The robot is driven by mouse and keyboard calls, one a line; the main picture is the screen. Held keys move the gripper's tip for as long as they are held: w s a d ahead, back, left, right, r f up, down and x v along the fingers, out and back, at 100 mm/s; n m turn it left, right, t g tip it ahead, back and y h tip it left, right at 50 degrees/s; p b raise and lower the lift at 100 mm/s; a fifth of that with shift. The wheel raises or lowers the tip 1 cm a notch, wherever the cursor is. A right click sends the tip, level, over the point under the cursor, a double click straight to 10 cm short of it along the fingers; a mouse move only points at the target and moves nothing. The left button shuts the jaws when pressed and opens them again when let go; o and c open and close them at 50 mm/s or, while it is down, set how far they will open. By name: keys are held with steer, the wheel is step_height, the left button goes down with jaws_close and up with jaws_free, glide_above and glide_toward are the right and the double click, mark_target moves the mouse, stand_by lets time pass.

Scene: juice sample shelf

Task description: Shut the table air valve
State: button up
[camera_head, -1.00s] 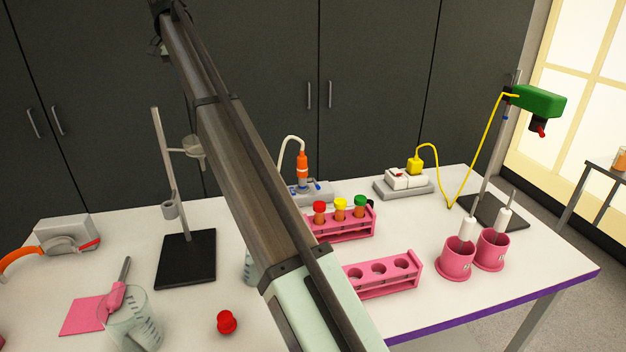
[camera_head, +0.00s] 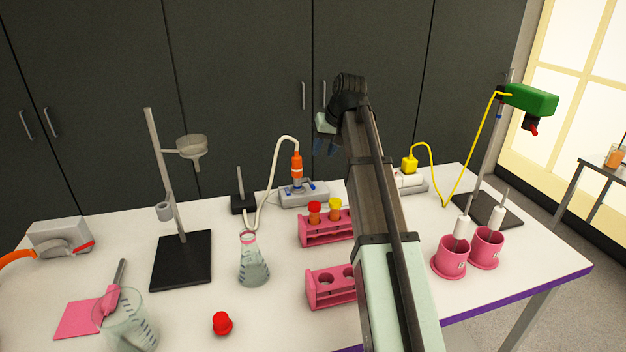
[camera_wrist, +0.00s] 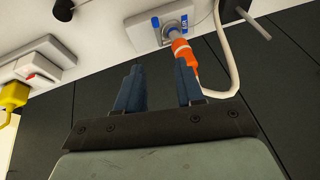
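The table air valve (camera_head: 305,190) is a grey block at the back of the table. It has blue parts on it, and an orange connector (camera_head: 296,166) with a pale hose stands on it. In the wrist view the valve block (camera_wrist: 147,32) is at the top, with a blue handle (camera_wrist: 182,24) beside a blue label reading AIR and the orange connector (camera_wrist: 184,52) close to the right finger. My gripper (camera_wrist: 158,66) is open with nothing between its blue fingers. In the head view my gripper (camera_head: 325,146) is above and right of the valve, apart from it.
A yellow plug (camera_head: 410,165) sits on a white socket block right of the valve. A flask (camera_head: 252,262), pink racks (camera_head: 318,240) with capped tubes, and a ring stand (camera_head: 182,262) stand in front and left. Dark cabinets (camera_head: 250,80) rise behind the table.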

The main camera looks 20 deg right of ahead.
glide_toward(311, 183)
steer(key=x, duration=0.8)
steer(key=shift+w+d, duration=0.15)
steer(key=shift+w, duration=0.05)
jaws_close()
stand_by(0.4)
stand_by(1.1)
